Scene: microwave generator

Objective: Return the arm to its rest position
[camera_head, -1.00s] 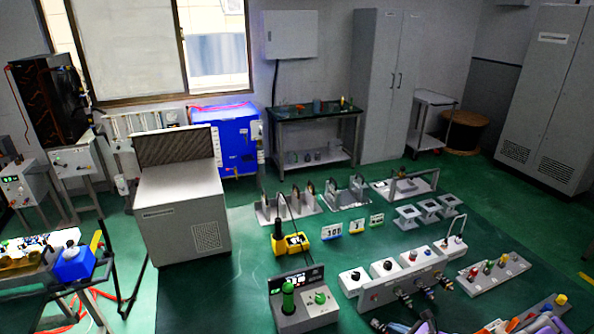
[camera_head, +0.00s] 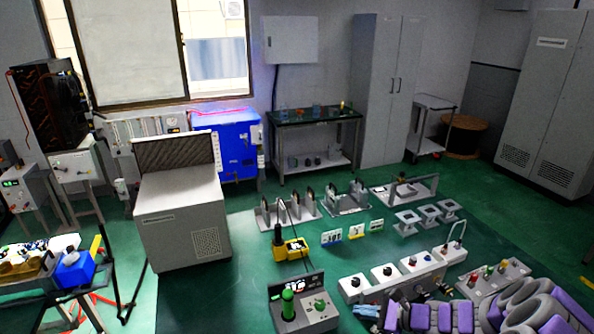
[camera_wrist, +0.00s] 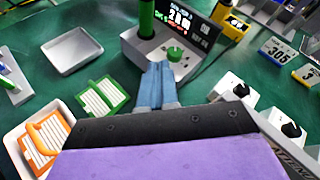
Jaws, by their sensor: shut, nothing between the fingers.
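My gripper (camera_head: 368,311) is at the bottom right of the head view, at the end of my purple and grey arm (camera_head: 430,316). In the wrist view its two bluish fingers (camera_wrist: 156,84) lie together, shut with nothing between them. They point toward a grey device (camera_wrist: 160,52) with a lit display, a green handle and a green knob. The same device (camera_head: 302,312) stands left of my gripper in the head view. My arm is folded low at the lower right and hides part of the things there.
A grey control box with several white-topped units (camera_head: 400,274) lies just beyond my gripper. A board with coloured buttons (camera_head: 495,278) is partly behind my arm. The wrist view shows a white tray (camera_wrist: 71,50) and green and orange framed cards.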

